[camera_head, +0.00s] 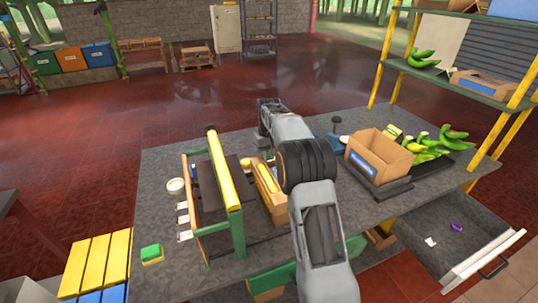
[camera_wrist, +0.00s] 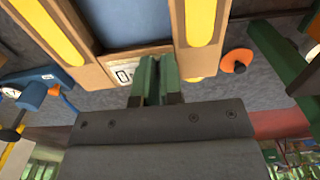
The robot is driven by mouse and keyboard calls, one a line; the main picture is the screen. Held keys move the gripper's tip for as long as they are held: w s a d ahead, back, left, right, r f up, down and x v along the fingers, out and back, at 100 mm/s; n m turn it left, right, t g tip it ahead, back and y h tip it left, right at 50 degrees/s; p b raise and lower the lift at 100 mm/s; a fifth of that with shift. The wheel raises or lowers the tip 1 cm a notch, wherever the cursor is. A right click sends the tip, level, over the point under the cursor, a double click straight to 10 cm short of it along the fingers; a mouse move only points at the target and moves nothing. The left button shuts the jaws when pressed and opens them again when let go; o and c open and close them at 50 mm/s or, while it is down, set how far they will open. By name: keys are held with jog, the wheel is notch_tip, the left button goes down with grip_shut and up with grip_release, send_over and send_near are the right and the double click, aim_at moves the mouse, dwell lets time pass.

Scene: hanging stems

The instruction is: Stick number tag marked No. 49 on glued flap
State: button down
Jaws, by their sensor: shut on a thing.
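My gripper (camera_wrist: 158,72) shows two green fingers close together in the wrist view, shut at the wall of a cardboard box. A small pale number tag (camera_wrist: 122,73) with a dark mark shows just left of the fingertips; the fingers hide its right part. I cannot read its number, nor tell whether it touches the cardboard. The box (camera_wrist: 97,75) has bright yellow strips on its flaps and a blue-grey inside. In the head view this box (camera_head: 270,190) stands mid-table, partly behind my arm. My gripper is hidden there.
A green and yellow frame (camera_head: 225,190) stands left of the box, with white cards (camera_head: 183,220) at its left edge. Another open box (camera_head: 378,153) stands to the right, near bananas (camera_head: 430,145). An orange disc (camera_wrist: 236,61) lies right of my fingers.

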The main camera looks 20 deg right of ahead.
jog(key=shift+f, duration=0.2)
jog(key=c, duration=1.2)
grip_release()
jog(key=shift+o, duration=0.5)
jog(key=shift+o, duration=1.4)
jog(key=shift+r, duration=0.1)
notch_tip(320, 180, up, 7)
jog(key=p, duration=0.6)
jog(key=shift+p, duration=0.35)
